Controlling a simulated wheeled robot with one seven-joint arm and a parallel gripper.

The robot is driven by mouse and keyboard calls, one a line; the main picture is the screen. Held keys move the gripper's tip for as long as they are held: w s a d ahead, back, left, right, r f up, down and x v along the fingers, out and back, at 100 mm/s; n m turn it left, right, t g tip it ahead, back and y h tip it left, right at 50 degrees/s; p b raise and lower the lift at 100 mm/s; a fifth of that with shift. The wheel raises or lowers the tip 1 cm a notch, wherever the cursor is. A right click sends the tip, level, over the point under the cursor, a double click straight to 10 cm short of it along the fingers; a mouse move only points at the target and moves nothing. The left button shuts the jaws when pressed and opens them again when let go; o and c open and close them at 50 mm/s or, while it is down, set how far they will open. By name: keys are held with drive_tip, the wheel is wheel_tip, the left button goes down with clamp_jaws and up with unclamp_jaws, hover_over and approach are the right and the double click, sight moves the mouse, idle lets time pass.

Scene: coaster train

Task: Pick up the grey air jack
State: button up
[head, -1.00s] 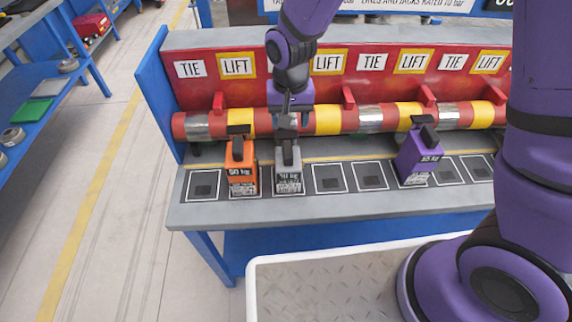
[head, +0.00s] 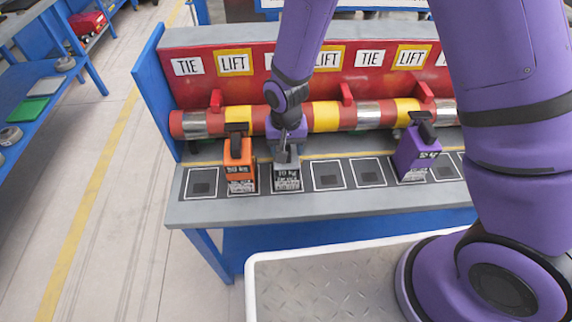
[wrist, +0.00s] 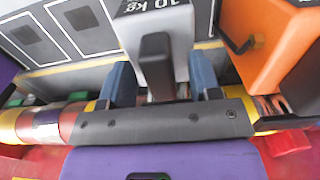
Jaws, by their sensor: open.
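The grey air jack (head: 287,178) stands upright on the bench, between the orange air jack (head: 240,165) and an empty framed pad. My gripper (head: 287,148) is over its top and hides its upper part in the head view. In the wrist view the grey jack (wrist: 160,50), marked 10 kg, has its dark handle between the two blue fingers of my gripper (wrist: 163,82). The fingers are apart, one on each side, with a visible gap to the handle. The orange jack (wrist: 265,40) is close to one finger in that view.
A purple jack (head: 415,155) stands further right. Empty framed pads (head: 328,175) lie between it and the grey jack. A banded red, yellow and silver bar (head: 325,117) runs behind. A white-rimmed tray (head: 258,270) is in front of the bench.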

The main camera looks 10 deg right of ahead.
drive_tip(key=shift+f, duration=0.2)
clamp_jaws()
idle(1.3)
